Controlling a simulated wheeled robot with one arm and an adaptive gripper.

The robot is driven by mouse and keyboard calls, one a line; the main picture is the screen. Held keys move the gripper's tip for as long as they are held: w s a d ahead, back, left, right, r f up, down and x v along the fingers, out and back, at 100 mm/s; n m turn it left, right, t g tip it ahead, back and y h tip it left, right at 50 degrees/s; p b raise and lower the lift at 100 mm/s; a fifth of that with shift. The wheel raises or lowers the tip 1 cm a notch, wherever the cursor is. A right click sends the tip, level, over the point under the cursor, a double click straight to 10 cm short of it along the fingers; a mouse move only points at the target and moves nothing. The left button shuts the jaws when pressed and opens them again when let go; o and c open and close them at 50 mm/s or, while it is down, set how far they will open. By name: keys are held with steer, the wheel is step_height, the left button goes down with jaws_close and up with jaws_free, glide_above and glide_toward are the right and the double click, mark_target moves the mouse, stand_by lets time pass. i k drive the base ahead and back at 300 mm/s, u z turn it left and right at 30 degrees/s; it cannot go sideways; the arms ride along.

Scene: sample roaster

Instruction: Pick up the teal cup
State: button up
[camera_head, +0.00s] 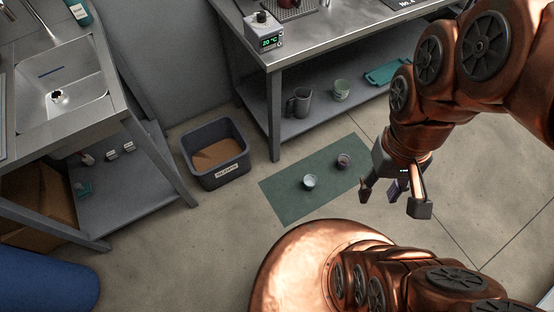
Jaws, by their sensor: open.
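No cup looks plainly teal at this size. A small pale cup (309,182), whitish with a faint blue-green tint, stands on the dark green mat (285,201) on the floor. A small dark purple-brown cup (343,161) stands on the same mat, up and to the right of it. A pale green patterned cup (341,90) stands on the lower shelf of the steel bench. My gripper (392,200) is open, pointing down to the right of the mat, apart from all the cups. A purplish patch shows between its fingers; I cannot tell what it is.
A grey mug (299,102) and a teal tray (387,73) are on the bench's lower shelf (312,119). A grey bin (216,155) with brown contents stands left of the mat. A sink bench (60,95) is at left. Floor right of the mat is clear.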

mark_target(310, 181)
steer(key=u, duration=0.4)
steer(key=k, duration=0.45)
steer(key=u, duration=1)
steer(key=i, duration=0.9)
steer(key=z, duration=0.95)
steer(key=i, duration=0.45)
steer(key=z, duration=0.5)
